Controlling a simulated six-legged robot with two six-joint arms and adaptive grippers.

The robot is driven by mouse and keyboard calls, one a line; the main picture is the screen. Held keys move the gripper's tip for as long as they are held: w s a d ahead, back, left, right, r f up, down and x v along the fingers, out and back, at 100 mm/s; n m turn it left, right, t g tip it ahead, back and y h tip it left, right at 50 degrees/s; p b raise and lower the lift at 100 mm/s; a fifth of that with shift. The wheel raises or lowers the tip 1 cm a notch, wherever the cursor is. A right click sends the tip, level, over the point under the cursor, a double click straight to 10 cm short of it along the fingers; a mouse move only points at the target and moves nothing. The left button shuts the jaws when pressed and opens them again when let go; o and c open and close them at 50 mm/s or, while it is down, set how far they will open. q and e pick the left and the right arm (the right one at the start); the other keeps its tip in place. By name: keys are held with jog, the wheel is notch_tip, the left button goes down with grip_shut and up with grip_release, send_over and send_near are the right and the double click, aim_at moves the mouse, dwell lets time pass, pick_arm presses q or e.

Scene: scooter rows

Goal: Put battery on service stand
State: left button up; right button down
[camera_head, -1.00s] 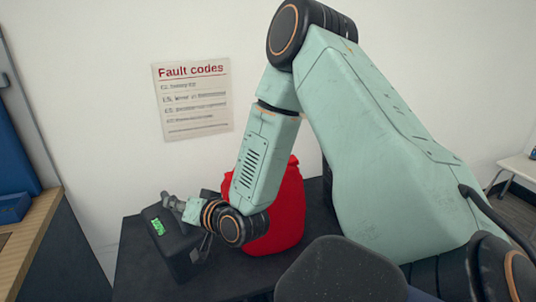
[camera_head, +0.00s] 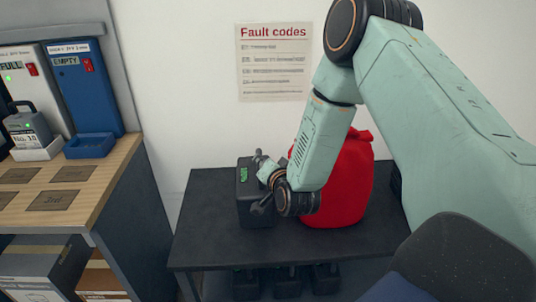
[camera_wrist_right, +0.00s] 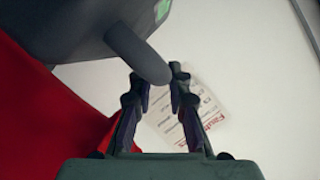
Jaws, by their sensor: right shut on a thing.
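A black box-shaped battery (camera_head: 253,209) with a green display stands upright on the left part of a dark table (camera_head: 225,253), beside a red sack. My right gripper (camera_head: 263,160) is at its top. In the right wrist view the battery (camera_wrist_right: 75,25) fills the upper left, and the gripper (camera_wrist_right: 158,75) is shut on its dark curved handle (camera_wrist_right: 140,55). I cannot tell which thing is the service stand. My left gripper is not in view.
The red sack (camera_head: 350,190) stands close behind my right forearm. At left, a wooden counter (camera_head: 110,185) carries a white unit marked FULL with a grey battery (camera_head: 27,127) and a blue unit (camera_head: 88,90) marked EMPTY. Dark boxes (camera_head: 287,281) sit under the table.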

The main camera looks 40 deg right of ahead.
aim_at(255, 183)
jog(key=shift+f, duration=0.4)
jog(key=shift+w+f+b, duration=0.15)
jog(key=shift+f+b, duration=0.45)
jog(key=shift+f, duration=0.85)
jog(key=c, duration=1.7)
grip_release()
jog(key=shift+s+f, duration=0.15)
jog(key=shift+s, duration=0.1)
jog(key=o, duration=0.3)
jog(key=shift+a, duration=0.1)
jog(key=shift+o, duration=0.6)
